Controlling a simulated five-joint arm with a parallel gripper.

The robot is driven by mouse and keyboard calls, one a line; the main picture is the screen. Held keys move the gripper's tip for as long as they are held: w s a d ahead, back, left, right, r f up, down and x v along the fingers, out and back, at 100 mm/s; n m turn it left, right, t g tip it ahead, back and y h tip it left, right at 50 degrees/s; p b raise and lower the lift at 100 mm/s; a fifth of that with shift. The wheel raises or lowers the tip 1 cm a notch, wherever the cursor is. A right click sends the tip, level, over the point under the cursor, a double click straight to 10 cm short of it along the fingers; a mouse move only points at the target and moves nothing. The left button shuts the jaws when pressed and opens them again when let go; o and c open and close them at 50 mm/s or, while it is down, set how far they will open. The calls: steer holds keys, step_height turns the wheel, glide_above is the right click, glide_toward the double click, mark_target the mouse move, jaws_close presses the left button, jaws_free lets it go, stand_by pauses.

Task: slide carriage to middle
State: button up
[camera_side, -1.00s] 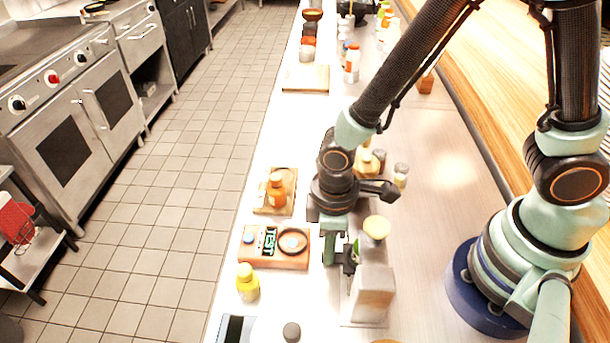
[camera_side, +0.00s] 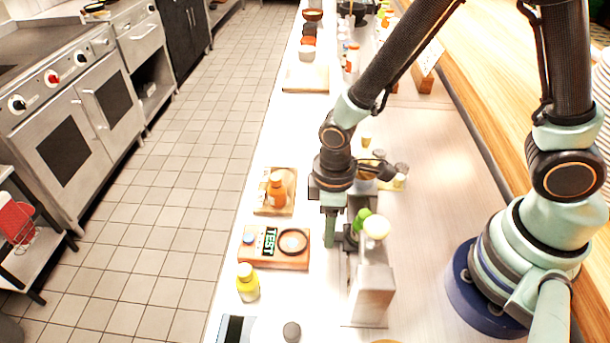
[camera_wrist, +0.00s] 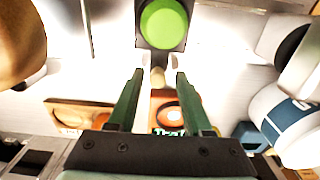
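A bright green round cap on a dark plate, seemingly the carriage (camera_side: 362,216), sits behind a cream knob (camera_side: 376,228) beside a metal block (camera_side: 373,292). In the wrist view the green cap (camera_wrist: 163,24) is at top centre, beyond the fingertips. My gripper (camera_side: 334,240) points down just left of the carriage. In the wrist view my gripper (camera_wrist: 160,75) has its two green fingers apart. A small pale peg (camera_wrist: 157,77) shows between the tips, with narrow gaps on both sides; contact is not clear. The track under the carriage is mostly hidden.
A wooden board with a display reading TEST and a black ring (camera_side: 274,260) lies left of the gripper. A yellow bottle (camera_side: 248,283) and an orange bottle (camera_side: 277,188) stand nearby. Small jars (camera_side: 400,178) stand behind the arm.

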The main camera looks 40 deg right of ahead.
steer(key=shift+r, duration=0.1)
steer(key=shift+r, duration=2.9)
